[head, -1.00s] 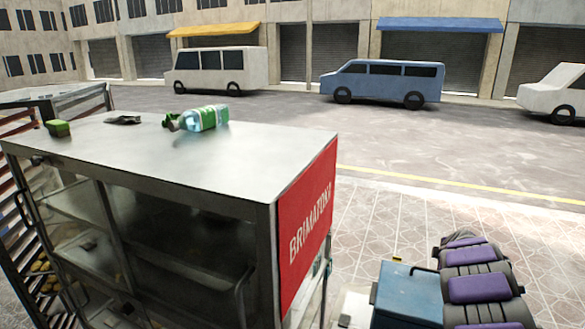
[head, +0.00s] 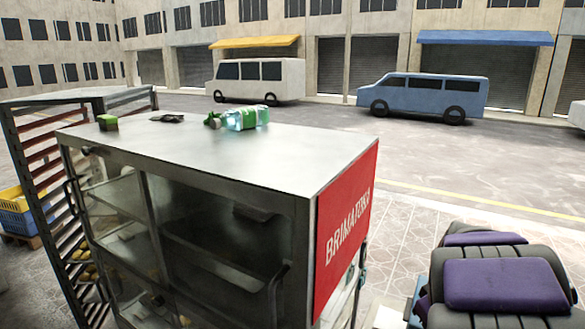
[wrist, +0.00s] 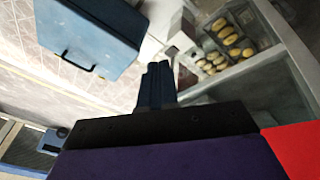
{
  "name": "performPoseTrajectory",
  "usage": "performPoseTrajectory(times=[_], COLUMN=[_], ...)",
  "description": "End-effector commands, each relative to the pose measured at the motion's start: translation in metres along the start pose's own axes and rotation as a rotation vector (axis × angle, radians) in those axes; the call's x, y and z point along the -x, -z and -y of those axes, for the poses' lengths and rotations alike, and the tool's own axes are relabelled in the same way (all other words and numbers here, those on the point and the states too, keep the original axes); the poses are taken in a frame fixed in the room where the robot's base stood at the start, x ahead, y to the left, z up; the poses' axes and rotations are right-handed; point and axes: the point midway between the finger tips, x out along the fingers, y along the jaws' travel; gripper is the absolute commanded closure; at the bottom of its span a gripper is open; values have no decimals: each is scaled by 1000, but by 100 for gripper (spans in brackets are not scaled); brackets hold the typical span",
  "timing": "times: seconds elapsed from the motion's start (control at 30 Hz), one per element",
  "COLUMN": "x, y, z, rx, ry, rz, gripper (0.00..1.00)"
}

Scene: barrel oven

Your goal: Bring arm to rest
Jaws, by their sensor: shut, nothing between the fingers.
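My arm (head: 502,284), with purple and dark grey padded links, is folded at the lower right of the head view. My gripper (wrist: 156,84) shows in the wrist view with its dark fingers together and nothing between them. In that view it points toward the gap between a blue box (wrist: 88,35) and a cabinet interior with several round breads (wrist: 230,38). The fingertips are hidden in the head view.
A metal glass-fronted cabinet (head: 215,165) with a red sign panel (head: 345,232) stands left of my arm. A spray bottle (head: 244,118), a green sponge (head: 107,123) and a dark item (head: 167,118) lie on top. A slatted rack (head: 45,170) stands at left. Open pavement lies beyond.

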Motion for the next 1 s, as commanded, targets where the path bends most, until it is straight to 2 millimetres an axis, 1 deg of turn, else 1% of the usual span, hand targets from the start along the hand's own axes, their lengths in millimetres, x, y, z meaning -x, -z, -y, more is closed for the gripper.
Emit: performPoseTrajectory(times=[0.03, 0.17, 0.3, 0.37, 0.4, 0.47, 0.5, 0.6, 0.7, 0.8, 0.9, 1.0], x=[6, 19, 32, 36, 39, 43, 46, 51, 55, 57, 58, 59], y=[-8, -36, -71, -88, -99, -117, -130, -162, -188, -209, -220, -223], z=[21, 71, 122, 143, 156, 175, 187, 213, 230, 242, 247, 248], rx=[-25, -107, -182, -210, -227, -250, -262, -291, -311, -324, -332, -336], ry=[23, 88, 145, 165, 178, 192, 198, 208, 203, 197, 190, 185], rz=[11, 64, 133, 168, 191, 227, 255, 316, 368, 409, 428, 436], gripper=[100, 100, 100, 100, 100, 100, 100, 100, 100, 100, 100, 100])
